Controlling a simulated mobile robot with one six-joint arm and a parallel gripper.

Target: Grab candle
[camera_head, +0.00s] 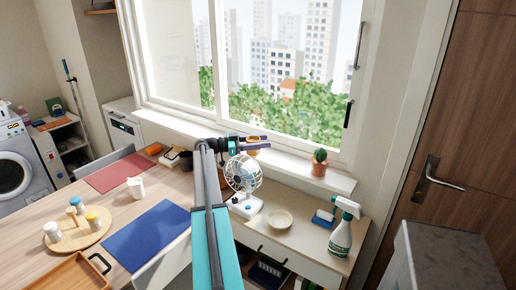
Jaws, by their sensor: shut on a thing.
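My gripper (260,144) is in the middle of the view, in front of the window and above the white fan, at about the height of the windowsill.
A white fan (243,174) stands just below my gripper. A potted cactus (320,163) is on the windowsill (290,170) to the right. A bowl (279,220), a blue sponge (324,217) and a spray bottle (342,232) stand on the white counter (300,246).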

